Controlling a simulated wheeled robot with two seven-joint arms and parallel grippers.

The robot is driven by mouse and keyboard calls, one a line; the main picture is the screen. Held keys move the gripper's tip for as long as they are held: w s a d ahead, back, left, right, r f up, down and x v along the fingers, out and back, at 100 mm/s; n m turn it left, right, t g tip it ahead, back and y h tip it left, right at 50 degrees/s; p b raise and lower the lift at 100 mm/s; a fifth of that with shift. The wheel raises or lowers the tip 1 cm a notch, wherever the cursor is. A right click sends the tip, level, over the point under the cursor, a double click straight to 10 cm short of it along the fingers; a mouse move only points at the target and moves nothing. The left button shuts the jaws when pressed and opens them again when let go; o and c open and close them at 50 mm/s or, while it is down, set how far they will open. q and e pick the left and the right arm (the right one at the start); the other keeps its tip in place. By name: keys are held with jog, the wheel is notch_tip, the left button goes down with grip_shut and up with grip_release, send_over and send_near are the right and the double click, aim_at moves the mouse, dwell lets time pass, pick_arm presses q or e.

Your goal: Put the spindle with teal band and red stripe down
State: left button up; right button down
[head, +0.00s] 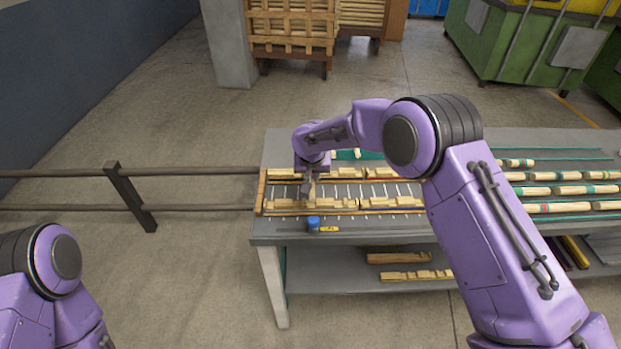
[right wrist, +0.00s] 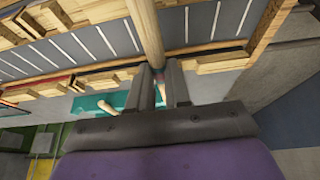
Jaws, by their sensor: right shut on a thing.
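My right gripper (head: 307,190) is over the left end of the wooden rack (head: 262,190) on the grey workbench. In the right wrist view the right gripper (right wrist: 162,88) is shut on a pale wood spindle (right wrist: 146,30), which runs from between the fingers to the top edge. In the head view the held spindle is mostly hidden by the gripper. I cannot tell whether it touches the rack. My left gripper is out of view; only my left arm shows at bottom left.
The rack has notched wooden rails and thin light lines across its grey middle. A blue cup-like thing (head: 313,224) and a yellow item (head: 329,229) lie at its front. Several banded spindles (head: 567,190) lie in rows at right. A teal mat (head: 345,155) is behind.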

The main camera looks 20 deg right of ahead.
aim_at(311, 179)
jog(key=f+p, duration=0.2)
jog(key=f, duration=0.1)
jog(key=shift+w+a+f, duration=0.1)
jog(key=shift+w+f, duration=0.1)
jog(key=shift+f+b, duration=0.35)
jog(key=shift+f, duration=0.05)
jog(key=c, duration=1.1)
grip_release()
jog(key=shift+r+p, duration=0.3)
jog(key=shift+s+r, duration=0.1)
jog(key=shift+r, duration=0.25)
jog(key=b+v, duration=0.2)
jog(key=v, duration=0.9)
jog(key=shift+s+a+r, duration=0.1)
jog(key=shift+s, duration=0.05)
